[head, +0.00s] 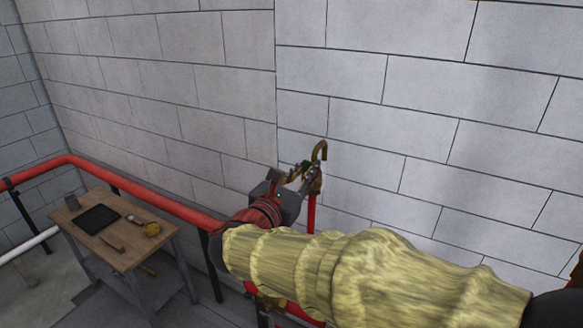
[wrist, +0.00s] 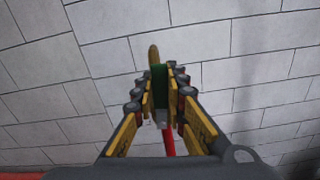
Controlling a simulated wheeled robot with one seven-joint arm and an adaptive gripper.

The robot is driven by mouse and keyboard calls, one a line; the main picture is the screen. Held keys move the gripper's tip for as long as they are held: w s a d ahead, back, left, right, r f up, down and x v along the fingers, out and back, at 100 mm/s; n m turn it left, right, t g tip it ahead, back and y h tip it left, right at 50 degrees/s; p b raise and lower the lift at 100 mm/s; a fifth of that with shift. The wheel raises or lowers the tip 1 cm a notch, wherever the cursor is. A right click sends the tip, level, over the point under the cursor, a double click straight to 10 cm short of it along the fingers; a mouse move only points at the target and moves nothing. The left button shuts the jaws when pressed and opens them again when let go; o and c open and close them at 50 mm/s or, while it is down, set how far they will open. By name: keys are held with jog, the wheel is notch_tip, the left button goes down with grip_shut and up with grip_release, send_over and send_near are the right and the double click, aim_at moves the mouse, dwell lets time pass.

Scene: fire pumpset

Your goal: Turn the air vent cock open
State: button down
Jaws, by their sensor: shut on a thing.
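The air vent cock (head: 320,152) is a small brass fitting with a hooked spout, on top of a thin red riser pipe (head: 311,212) in front of the block wall. In the wrist view its spout (wrist: 154,54) rises beyond the fingertips. A green lever (wrist: 159,84) stands between the fingers. My gripper (head: 304,172) reaches the cock from the left in the head view. In the wrist view my gripper (wrist: 161,88) is shut on the green lever. The fingers hide most of the cock's body, so the lever's exact angle is hard to tell.
A thick red pipe (head: 140,182) runs along the wall at left. The wall (head: 430,90) around the cock is bare.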

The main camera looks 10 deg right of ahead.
jog(key=shift+w+a+n+p, duration=0.35)
jog(key=shift+n+p, duration=0.15)
jog(key=shift+n, duration=0.3)
jog(key=c, duration=1.8)
grip_release()
jog(key=shift+o, duration=0.2)
jog(key=shift+s+a, duration=0.1)
jog(key=v, duration=1.2)
